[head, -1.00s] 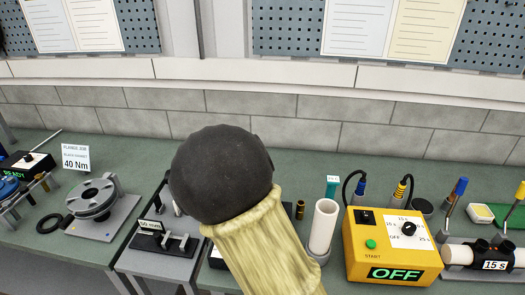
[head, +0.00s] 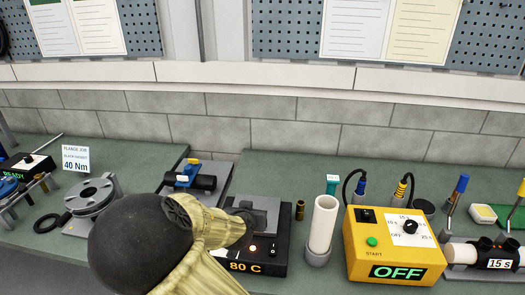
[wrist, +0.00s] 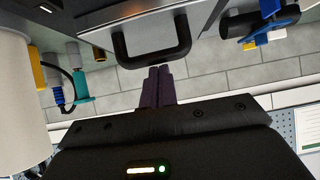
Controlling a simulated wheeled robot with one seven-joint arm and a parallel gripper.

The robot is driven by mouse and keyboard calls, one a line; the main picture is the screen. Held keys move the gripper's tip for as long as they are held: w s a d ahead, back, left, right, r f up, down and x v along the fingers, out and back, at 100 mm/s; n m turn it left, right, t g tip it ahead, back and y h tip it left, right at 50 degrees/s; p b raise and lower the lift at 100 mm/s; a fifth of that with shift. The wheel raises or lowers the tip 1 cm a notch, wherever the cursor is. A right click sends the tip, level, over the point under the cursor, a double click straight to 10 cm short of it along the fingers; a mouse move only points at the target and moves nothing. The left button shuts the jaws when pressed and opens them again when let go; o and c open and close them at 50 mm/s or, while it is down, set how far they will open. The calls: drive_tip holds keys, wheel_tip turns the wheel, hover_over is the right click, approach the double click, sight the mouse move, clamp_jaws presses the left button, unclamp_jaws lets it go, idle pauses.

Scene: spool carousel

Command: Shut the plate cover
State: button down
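The heated plate unit (head: 268,262) is a black box reading 80 C, with a grey top, in the middle of the head view. The plate cover (wrist: 140,18) shows in the wrist view as a flat grey panel with a black U-shaped handle (wrist: 186,40). How far the cover stands open is not clear. My gripper (wrist: 159,70) has its two dark fingers together, with nothing seen between them. The fingertips are right at the handle's bar; I cannot tell whether they touch it. In the head view my arm hides part of the unit.
A yellow timer box (head: 392,250) reading OFF and a white tube (head: 322,225) stand right of the unit. A blue and black tool (head: 188,178) lies behind-left. A flange (head: 93,192) is further left. The brick wall (head: 300,120) closes off the back.

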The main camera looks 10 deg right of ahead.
drive_tip(key=s+f, duration=0.2)
drive_tip(key=f, duration=0.1)
drive_tip(key=shift+a+f+g+b, duration=0.1)
drive_tip(key=shift+a+g+b, duration=0.05)
drive_tip(key=shift+g+b, duration=0.25)
drive_tip(key=shift+w+r+p, duration=0.2)
drive_tip(key=shift+r+p, duration=0.4)
wheel_tip(320, 180, up, 6)
drive_tip(key=t+p, duration=0.1)
drive_tip(key=p, duration=0.3)
drive_tip(key=s+a+f+b, duration=0.1)
drive_tip(key=s, duration=0.1)
drive_tip(key=s+f+b, duration=0.1)
drive_tip(key=s+f, duration=0.1)
drive_tip(key=s, duration=0.1)
drive_tip(key=s+a+f+b, duration=0.1)
drive_tip(key=s+f, duration=0.1)
drive_tip(key=shift+s+a+f, duration=0.2)
drive_tip(key=shift+a, duration=0.1)
